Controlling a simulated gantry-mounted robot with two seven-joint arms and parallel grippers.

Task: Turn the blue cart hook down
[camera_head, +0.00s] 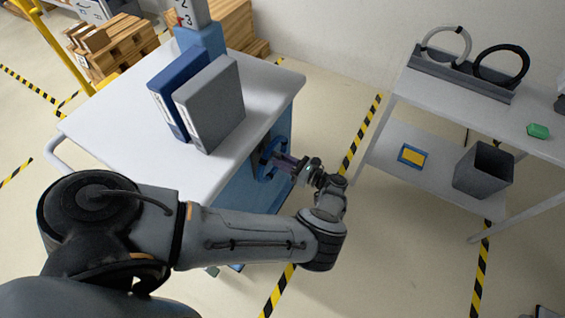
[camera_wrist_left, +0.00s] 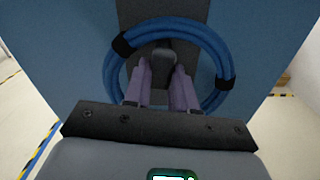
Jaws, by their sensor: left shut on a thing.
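The blue cart (camera_head: 255,190) has a white top, with its blue side panel facing right in the head view. A coil of blue cable (camera_head: 264,158) hangs on that panel; it also shows in the left wrist view (camera_wrist_left: 222,62), bound with black ties. The dark hook (camera_wrist_left: 163,56) is in the middle of the coil, against a dark plate. My left gripper (camera_head: 280,165) reaches the panel from the right, and its purple fingers (camera_wrist_left: 162,85) pass inside the coil and are shut on the hook. The fingers hide part of the hook. My right gripper is not in view.
Blue (camera_head: 182,88) and grey (camera_head: 210,103) binders stand on the cart top. A shelf table (camera_head: 420,85) stands at the right, holding cable rings and a dark bin (camera_head: 483,170). Floor with striped tape lies between. Wooden pallets (camera_head: 115,48) stand behind.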

